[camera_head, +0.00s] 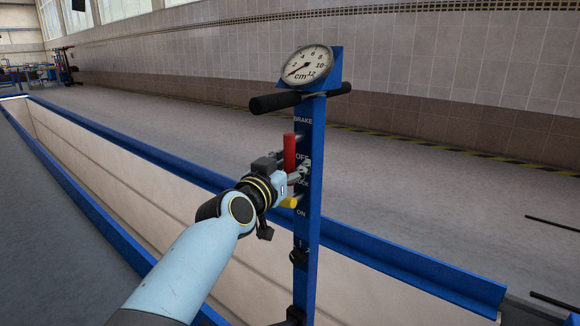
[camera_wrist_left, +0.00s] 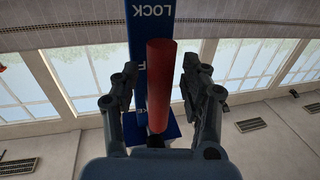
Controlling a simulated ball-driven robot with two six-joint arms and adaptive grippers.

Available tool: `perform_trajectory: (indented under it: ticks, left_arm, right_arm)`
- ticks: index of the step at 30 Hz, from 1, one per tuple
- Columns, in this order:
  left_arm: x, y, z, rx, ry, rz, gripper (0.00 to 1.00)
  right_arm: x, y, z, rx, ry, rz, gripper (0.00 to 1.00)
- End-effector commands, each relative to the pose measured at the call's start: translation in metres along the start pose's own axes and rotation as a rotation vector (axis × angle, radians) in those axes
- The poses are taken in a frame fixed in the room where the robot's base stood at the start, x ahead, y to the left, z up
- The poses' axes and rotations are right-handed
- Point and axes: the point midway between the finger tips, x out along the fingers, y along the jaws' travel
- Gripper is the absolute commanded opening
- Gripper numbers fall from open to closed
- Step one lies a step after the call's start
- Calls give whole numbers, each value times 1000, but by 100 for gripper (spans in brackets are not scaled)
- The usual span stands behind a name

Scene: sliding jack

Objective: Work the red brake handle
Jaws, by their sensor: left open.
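The red brake handle (camera_head: 289,152) is an upright red cylinder on the blue post (camera_head: 311,130), beside the BRAKE and OFF lettering. My left gripper (camera_head: 298,172) is at the post, by the lower part of the handle. In the left wrist view the red handle (camera_wrist_left: 159,85) lies between the two open fingers (camera_wrist_left: 160,98), with a gap on each side. A yellow handle (camera_head: 290,202) shows below my left gripper, partly hidden by it. My right gripper is not in view.
A round dial gauge (camera_head: 308,66) tops the post, with black grips (camera_head: 275,102) below it. Blue rails (camera_head: 400,265) edge a long pit. Black rods (camera_head: 552,222) lie on the floor at right. The grey floor behind the post is clear.

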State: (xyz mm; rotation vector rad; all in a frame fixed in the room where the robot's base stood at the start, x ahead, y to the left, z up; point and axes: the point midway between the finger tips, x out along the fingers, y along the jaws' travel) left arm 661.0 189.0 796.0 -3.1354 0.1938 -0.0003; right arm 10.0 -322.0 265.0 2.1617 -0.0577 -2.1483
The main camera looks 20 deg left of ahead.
Motion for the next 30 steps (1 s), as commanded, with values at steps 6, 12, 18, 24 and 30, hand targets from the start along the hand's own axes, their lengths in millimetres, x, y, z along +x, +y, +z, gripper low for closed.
perform_trajectory:
  ticks: [6, 12, 18, 24, 30]
  left_arm:
    - [0, 0, 0, 0, 0, 0, 46]
    - [0, 0, 0, 0, -1, 0, 19]
    - [0, 0, 0, 0, -1, 0, 0]
    - [0, 0, 1, 0, -1, 0, 0]
    - [-1, 0, 1, -1, -2, 0, 0]
  right_arm:
    - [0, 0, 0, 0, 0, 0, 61]
    - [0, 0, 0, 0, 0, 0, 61]
    - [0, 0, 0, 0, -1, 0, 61]
    - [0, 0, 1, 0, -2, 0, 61]
    - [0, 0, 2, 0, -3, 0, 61]
